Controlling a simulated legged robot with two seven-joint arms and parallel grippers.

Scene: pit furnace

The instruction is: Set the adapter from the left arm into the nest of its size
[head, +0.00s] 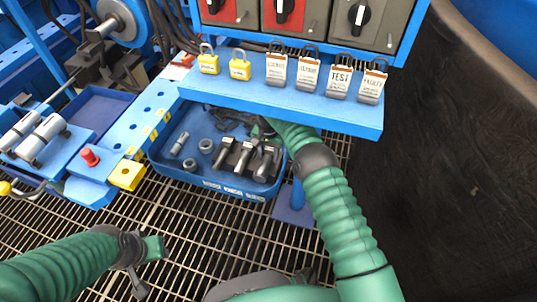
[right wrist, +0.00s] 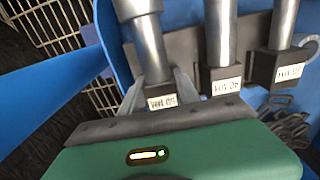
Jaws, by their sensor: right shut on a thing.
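In the head view, several metal cylinders, some with dark square blocks, lie in a blue tray (head: 222,187). In the right wrist view, three cylinder-and-block pieces stand side by side with upside-down size labels: a thick stepped one (right wrist: 148,42), a middle one (right wrist: 221,35) and a thinner one (right wrist: 283,22). The labels seem to read 50, 40 and perhaps 30 MM. My right gripper (right wrist: 158,86) is shut on the thick one near its dark labelled block. Which piece is the adapter or nest is unclear. My left gripper (head: 142,266) hangs over the grating; its fingers are unclear.
A blue shelf (head: 280,98) with several tagged padlocks overhangs the tray's back, close to my right arm. Left stands a blue bench with two grey cylinders (head: 41,139), a red knob (head: 90,157) and a yellow block (head: 127,174). A dark round wall (head: 460,170) bounds the right.

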